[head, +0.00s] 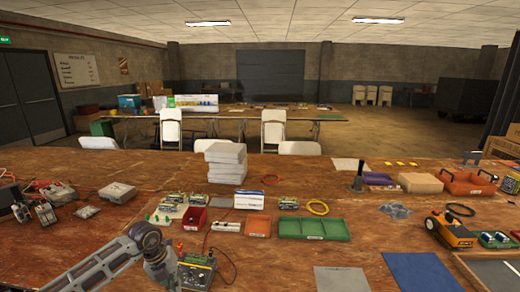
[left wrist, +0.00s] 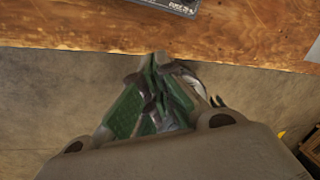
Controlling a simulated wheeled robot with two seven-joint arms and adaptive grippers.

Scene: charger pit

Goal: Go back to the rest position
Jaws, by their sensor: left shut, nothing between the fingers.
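My left arm (head: 112,262) comes in from the left in the head view. It bends at a joint in front of the bench, and its far end drops past the bottom of the picture. My left gripper (left wrist: 160,98) shows in the left wrist view, with green pads and dark metal links. Its fingers are together and empty. It hangs over the concrete floor, just off the front edge of the wooden bench (left wrist: 75,36). My right gripper is in neither view.
A charger-like device (head: 196,273) sits beside my left arm near the bench front. A blue mat (head: 422,272) lies front right.

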